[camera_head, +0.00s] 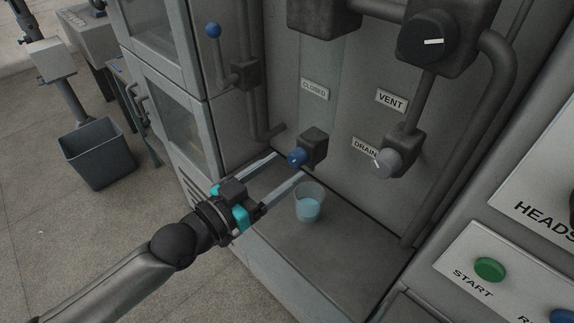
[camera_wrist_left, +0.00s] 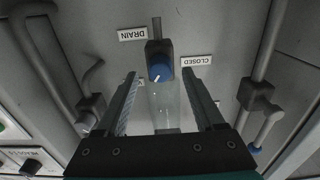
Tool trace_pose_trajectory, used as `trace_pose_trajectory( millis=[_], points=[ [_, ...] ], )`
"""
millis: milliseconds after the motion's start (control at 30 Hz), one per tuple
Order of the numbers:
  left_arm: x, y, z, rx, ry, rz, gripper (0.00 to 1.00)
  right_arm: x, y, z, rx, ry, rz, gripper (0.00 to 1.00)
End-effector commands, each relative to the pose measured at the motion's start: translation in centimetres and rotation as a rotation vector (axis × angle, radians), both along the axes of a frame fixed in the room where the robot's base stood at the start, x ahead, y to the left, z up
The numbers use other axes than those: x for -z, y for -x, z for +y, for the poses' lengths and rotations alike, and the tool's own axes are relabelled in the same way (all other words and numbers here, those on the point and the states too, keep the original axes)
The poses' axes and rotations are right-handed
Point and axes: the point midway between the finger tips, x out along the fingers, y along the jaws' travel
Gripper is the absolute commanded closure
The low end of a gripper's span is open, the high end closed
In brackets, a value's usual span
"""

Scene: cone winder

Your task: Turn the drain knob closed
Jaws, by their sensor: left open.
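The blue drain knob (camera_head: 296,158) sits on a dark valve block (camera_head: 314,143) low on the grey panel, between the CLOSED label (camera_head: 314,89) and the DRAIN label (camera_head: 366,149). In the left wrist view the knob (camera_wrist_left: 160,69) faces me, with a white mark slanting across it. My left gripper (camera_head: 293,164) is open and empty. Its fingers point at the knob, one tip on either side, with visible gaps in the wrist view (camera_wrist_left: 161,75). I cannot tell whether the tips reach past the knob's face. My right gripper is not in view.
A clear cup with blue liquid (camera_head: 308,203) stands on the ledge just below the lower finger. A grey knob (camera_head: 385,163) is right of the DRAIN label. A blue-tipped lever (camera_head: 213,31) and pipes are at upper left. A green START button (camera_head: 490,269) is at lower right.

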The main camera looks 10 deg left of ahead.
Motion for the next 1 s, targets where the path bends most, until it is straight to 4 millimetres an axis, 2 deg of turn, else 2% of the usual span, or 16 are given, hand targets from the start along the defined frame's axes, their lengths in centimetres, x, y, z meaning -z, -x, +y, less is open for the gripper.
trace_pose_trajectory(
  millis=[200, 567, 1000],
  points=[
    [0.0, -1.4, -1.0, -0.001, 0.002, 0.001, 0.3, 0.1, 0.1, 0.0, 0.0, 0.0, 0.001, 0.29],
    [0.0, -1.7, -1.2, 0.0, 0.0, 0.001, 0.3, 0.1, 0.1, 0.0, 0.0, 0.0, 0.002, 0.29],
    [0.0, -1.7, -1.2, -0.001, 0.0, 0.001, 0.79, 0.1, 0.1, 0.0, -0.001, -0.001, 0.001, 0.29]
  ],
)
